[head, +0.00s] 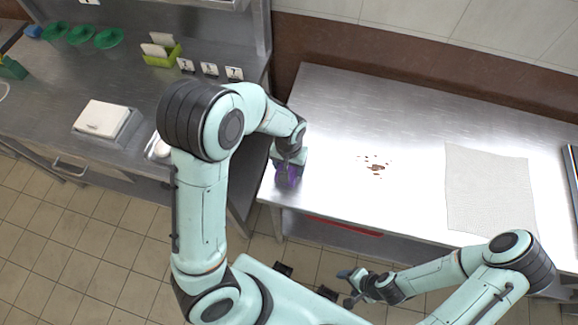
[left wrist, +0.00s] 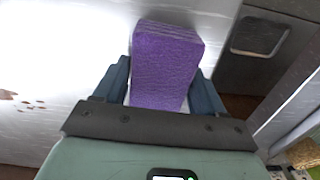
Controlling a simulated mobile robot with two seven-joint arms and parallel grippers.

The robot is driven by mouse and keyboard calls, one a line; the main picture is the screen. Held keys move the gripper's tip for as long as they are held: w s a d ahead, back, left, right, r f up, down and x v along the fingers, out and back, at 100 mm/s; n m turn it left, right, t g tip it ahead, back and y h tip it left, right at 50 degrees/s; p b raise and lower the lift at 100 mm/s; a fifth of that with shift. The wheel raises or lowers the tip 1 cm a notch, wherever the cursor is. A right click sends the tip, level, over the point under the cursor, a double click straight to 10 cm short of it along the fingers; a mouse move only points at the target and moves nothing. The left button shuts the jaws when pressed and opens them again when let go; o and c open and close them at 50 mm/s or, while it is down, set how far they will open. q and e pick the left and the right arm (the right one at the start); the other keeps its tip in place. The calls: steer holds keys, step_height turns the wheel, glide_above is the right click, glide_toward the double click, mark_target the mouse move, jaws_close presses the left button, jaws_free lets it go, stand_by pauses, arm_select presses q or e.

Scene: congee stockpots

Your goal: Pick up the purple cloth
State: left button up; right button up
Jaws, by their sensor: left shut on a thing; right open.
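The purple cloth (left wrist: 164,62) looks like a thick folded block in the left wrist view. It sits between the two fingers of my left gripper (left wrist: 162,88), which is shut on it. In the head view the cloth (head: 289,174) shows as a small purple patch under my left gripper (head: 287,165), at the left end of the steel table (head: 330,130). I cannot tell whether the cloth touches the table. My right gripper (head: 350,287) is open and empty, in front of the table's front edge.
Brown spots (head: 376,167) lie on the middle of the table. A pale textured mat (head: 490,188) lies on its right part. A gap separates the table from the left counter (head: 50,110), which holds a white scale (head: 103,120), green dishes (head: 80,34) and a green holder (head: 162,57).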

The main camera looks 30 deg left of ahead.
arm_select(q)
step_height(320, 180, up, 20)
steer(key=p, duration=0.2)
arm_select(e)
steer(key=w+r, duration=0.2)
steer(key=r, duration=0.1)
steer(key=shift+w, duration=0.35)
